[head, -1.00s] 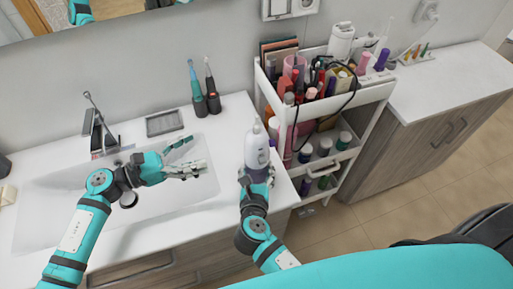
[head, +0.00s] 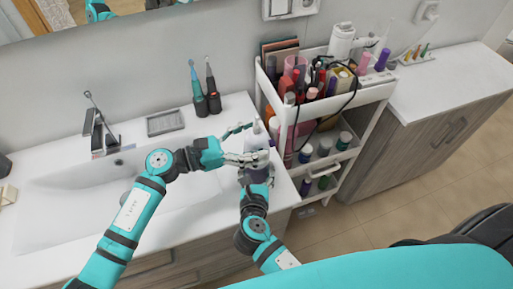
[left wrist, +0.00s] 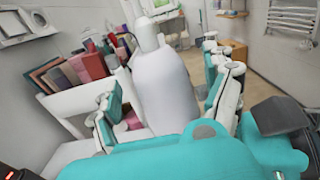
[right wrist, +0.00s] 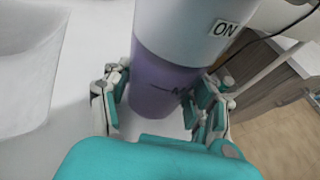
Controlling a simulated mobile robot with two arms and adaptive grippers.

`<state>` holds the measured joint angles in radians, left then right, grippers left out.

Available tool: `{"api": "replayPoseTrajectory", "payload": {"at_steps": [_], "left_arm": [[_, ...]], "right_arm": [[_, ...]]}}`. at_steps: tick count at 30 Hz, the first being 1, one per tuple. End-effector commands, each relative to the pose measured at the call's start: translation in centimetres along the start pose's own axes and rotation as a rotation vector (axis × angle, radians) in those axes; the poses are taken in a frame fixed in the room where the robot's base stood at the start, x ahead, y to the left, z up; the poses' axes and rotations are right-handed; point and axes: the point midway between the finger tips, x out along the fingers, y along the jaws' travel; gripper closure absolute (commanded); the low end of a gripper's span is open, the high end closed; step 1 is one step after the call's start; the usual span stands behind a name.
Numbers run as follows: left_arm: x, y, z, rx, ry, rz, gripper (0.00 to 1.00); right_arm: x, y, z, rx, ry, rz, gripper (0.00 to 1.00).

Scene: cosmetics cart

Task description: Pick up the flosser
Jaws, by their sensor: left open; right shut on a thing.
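The flosser (head: 256,139) is a white bottle-shaped device with a narrow top and a purple lower part. It stands upright near the counter's right end. In the right wrist view its purple part (right wrist: 160,88) and an "ON" label show. My right gripper (head: 256,174) is shut on the flosser's lower part; its fingers (right wrist: 158,105) lie on both sides. My left gripper (head: 249,146) is open at the flosser's upper part. In the left wrist view the white body (left wrist: 165,90) stands between its spread fingers (left wrist: 166,100); contact cannot be told.
A white cart (head: 345,106) full of cosmetics stands close on the right. Two slim devices, one teal (head: 195,85) and one black (head: 211,88), stand behind on the counter. A sink (head: 60,205), faucet (head: 97,125) and grey tray (head: 165,123) are to the left.

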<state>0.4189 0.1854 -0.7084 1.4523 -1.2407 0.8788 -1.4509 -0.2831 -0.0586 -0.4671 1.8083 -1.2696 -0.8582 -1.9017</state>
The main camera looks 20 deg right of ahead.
Motion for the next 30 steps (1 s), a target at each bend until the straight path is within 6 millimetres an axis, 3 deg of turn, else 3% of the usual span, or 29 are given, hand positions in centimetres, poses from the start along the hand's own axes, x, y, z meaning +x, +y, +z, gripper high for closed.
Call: {"api": "replayPoseTrajectory", "payload": {"at_steps": [3, 11, 25, 30], "left_arm": [[1.12, -0.01, -0.07, -0.001, 0.001, 0.000, 0.16], [1.29, 0.00, -0.11, -0.002, 0.002, 0.001, 0.17], [1.26, 0.00, -0.12, -0.001, 0.002, 0.001, 0.78], [1.27, 0.02, -0.02, -0.001, 0.001, 0.001, 0.82]], "right_arm": [[0.01, -0.02, 0.04, 0.000, -0.001, -0.001, 0.74], [0.01, -0.02, 0.03, 0.000, -0.001, -0.001, 0.74], [0.00, -0.02, 0.03, 0.000, -0.001, -0.001, 0.74], [0.00, -0.02, 0.03, 0.000, -0.001, -0.001, 0.74]]}}
